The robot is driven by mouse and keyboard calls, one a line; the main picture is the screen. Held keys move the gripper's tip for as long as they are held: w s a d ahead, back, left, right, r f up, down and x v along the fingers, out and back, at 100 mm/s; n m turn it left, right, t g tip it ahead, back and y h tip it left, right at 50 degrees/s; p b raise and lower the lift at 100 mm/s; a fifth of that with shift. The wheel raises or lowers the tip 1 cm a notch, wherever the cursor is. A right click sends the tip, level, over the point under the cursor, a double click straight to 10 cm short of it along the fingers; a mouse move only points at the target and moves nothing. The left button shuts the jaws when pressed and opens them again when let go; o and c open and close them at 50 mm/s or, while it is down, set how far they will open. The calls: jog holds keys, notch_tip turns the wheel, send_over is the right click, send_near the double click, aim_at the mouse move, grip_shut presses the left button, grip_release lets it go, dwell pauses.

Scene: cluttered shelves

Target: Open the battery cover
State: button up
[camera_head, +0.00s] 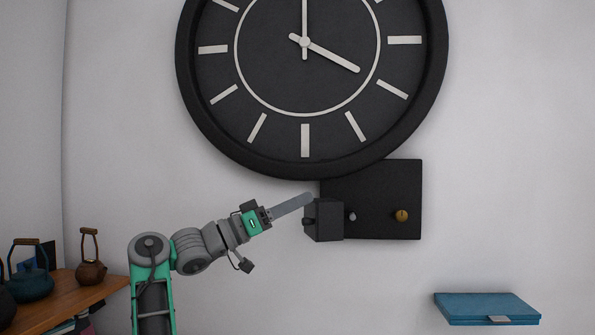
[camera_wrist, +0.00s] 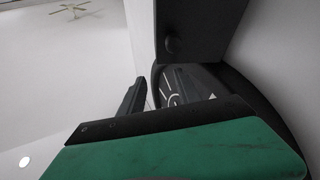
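A black panel (camera_head: 380,185) is on the wall below the large clock. A dark boxy part (camera_head: 324,222) with a small knob on its left side stands out at the panel's lower left. It looks like the battery cover, but I cannot tell how far it is open. The part and its round knob also show at the top of the wrist view (camera_wrist: 200,30). My gripper (camera_head: 306,198) reaches up from the left, its tip by the top left of this part. Contact cannot be told. The wrist view shows one dark finger (camera_wrist: 130,98); the finger gap is not clear.
The black clock (camera_head: 222,127) hangs just above. A silver knob (camera_head: 352,216) and a gold knob (camera_head: 402,215) sit on the panel. A blue wall shelf (camera_head: 487,307) is at lower right. A wooden shelf (camera_head: 85,292) with teapots is at lower left.

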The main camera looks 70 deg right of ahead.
jog(key=s+a+r+b, duration=0.4)
jog(key=a+r, duration=0.3)
jog(key=a, duration=0.4)
jog(key=shift+s+r, duration=0.25)
jog(key=shift+s, duration=0.35)
jog(key=shift+c, duration=0.4)
